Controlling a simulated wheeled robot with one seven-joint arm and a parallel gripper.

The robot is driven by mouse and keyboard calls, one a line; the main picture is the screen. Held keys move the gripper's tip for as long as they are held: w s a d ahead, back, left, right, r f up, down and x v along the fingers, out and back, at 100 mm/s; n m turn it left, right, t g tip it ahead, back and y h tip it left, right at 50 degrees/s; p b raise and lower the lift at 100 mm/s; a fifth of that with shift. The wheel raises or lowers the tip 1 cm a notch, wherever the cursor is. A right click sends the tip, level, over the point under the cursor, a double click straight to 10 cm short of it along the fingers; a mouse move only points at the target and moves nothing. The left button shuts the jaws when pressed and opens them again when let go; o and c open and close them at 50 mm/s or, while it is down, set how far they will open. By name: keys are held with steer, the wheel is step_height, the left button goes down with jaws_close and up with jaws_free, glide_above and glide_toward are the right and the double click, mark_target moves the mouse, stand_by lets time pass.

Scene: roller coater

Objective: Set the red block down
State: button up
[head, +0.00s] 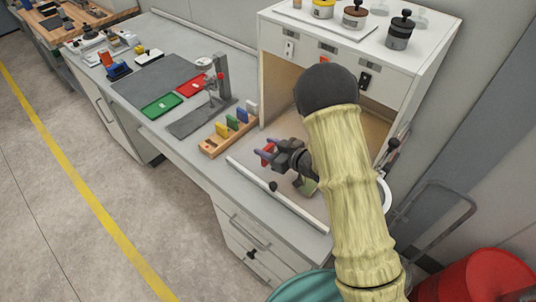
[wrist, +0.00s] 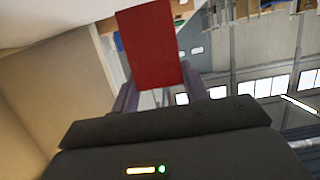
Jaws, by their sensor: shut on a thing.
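My gripper (head: 266,155) is shut on the red block (head: 268,148), in front of the open cabinet. In the wrist view the red block (wrist: 150,45) stands out flat-faced between the two fingers (wrist: 160,95). Only a small part of the block shows in the head view. A wooden rack (head: 213,151) sits to the left of my gripper on the bench. It holds upright yellow, green, blue and white blocks.
A white cabinet (head: 275,70) with an open bay stands behind my gripper, with jars on top. A white rail (head: 290,200) runs along the bay's front. Green (head: 161,104) and red (head: 194,86) trays and a grey stand (head: 222,76) lie further left on the bench.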

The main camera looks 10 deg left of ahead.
step_height(320, 180, down, 4)
steer(key=shift+r+p, duration=0.2)
steer(key=shift+p, duration=0.15)
steer(key=shift+w+f, duration=0.15)
steer(key=o, duration=1)
steer(key=shift+o, duration=0.3)
steer(key=shift+a, duration=0.1)
steer(key=shift+d, duration=0.25)
steer(key=shift+d+r, duration=0.15)
steer(key=shift+r, duration=0.05)
steer(key=shift+s+p+v, duration=0.25)
steer(key=shift+p+v, duration=0.15)
steer(key=shift+v, duration=3.15)
